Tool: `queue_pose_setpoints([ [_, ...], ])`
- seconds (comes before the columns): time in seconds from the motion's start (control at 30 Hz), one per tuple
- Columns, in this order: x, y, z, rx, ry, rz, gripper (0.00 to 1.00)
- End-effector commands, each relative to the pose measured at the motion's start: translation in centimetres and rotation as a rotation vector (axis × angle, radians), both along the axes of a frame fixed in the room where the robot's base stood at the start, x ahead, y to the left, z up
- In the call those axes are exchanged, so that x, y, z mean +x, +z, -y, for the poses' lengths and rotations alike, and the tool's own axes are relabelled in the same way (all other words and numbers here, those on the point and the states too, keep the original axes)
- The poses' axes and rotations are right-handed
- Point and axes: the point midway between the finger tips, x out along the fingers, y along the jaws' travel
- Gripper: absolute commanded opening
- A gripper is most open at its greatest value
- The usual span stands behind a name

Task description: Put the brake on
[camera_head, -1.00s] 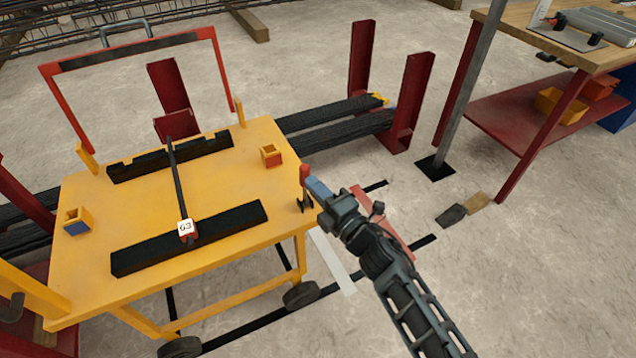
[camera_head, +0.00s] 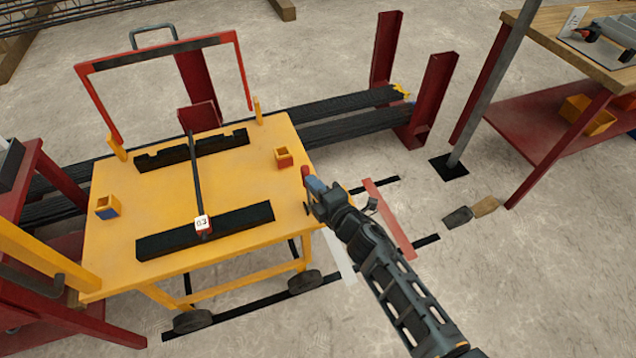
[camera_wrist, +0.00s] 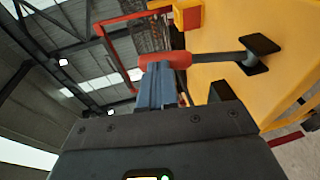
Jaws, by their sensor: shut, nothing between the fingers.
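The yellow cart (camera_head: 235,180) stands on two visible dark wheels. At its right edge is the brake lever, with a red handle (camera_head: 305,172). In the wrist view, the red handle (camera_wrist: 165,60) ends a grey lever arm (camera_wrist: 222,57) that runs to a black bracket (camera_wrist: 258,54) on the yellow cart. My gripper (camera_head: 314,186) is shut with nothing between its blue fingers. Its fingertips (camera_wrist: 158,78) are right at the handle and seem to press against it from outside. In the head view my gripper hides the lever's lower part.
A workbench (camera_head: 600,60) with a red lower shelf stands at the right, behind a grey post (camera_head: 490,90). Red uprights (camera_head: 432,95) hold black bars (camera_head: 345,130) behind the cart. A trowel-like tool (camera_head: 470,212) lies on the floor. The floor right of the cart is mostly free.

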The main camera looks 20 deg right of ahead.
Motion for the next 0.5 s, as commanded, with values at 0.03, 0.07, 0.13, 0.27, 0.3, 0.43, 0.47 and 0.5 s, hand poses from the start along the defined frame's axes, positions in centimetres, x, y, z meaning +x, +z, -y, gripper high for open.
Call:
queue_pose_setpoints([
  [0.03,0.3,0.1,0.0,0.0,0.0,0.001,0.0],
  [0.07,0.5,0.1,0.0,0.0,0.0,0.001,0.0],
  [0.13,1.0,0.1,0.0,0.0,0.0,0.002,0.0],
  [0.27,1.8,0.1,0.0,0.0,0.0,0.002,0.0],
  [0.3,2.0,0.0,0.0,0.0,0.0,0.002,0.0],
  [0.43,2.5,0.0,0.0,0.0,0.0,0.001,0.0],
  [0.47,2.6,0.0,0.0,0.0,0.0,0.001,0.0],
  [0.5,2.7,0.0,0.0,-0.001,0.0,0.001,0.0],
])
